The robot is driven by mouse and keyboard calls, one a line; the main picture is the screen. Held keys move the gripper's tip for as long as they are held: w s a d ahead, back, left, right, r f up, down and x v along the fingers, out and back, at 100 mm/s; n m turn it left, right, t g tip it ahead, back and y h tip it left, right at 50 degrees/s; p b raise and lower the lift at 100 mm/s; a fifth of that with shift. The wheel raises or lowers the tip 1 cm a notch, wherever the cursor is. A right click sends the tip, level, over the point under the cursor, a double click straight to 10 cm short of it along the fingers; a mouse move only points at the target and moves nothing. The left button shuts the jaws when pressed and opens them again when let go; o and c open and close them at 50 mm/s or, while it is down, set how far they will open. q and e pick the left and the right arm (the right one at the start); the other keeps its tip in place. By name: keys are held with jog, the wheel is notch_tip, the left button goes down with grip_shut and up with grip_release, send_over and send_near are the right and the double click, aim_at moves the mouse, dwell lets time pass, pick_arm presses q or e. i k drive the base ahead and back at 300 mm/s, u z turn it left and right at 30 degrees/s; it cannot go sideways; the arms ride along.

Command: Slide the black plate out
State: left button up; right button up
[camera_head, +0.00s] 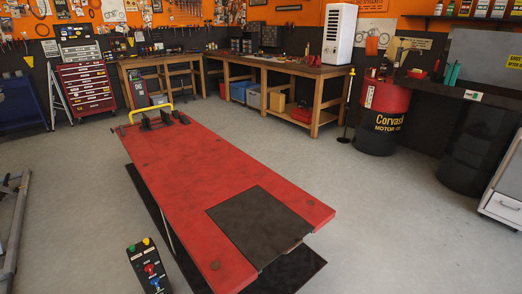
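The black plate (262,224) is a dark, roughly square panel set in the near end of the red motorcycle lift table (185,180). Its near edge lines up roughly with the table's near edge, and red strips of the table lie on both sides of it. The plate looks about level with the red surface. Neither of my grippers is in view, and nothing touches the plate.
A control box (148,268) with coloured buttons stands left of the lift's near end. A black base (292,272) shows under the table. A wheel clamp with a yellow bar (150,110) sits at the far end. Grey floor (400,210) is open to the right.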

aim_at(263, 227)
jog(key=u, duration=0.55)
jog(key=i, duration=0.4)
jog(key=z, duration=1.6)
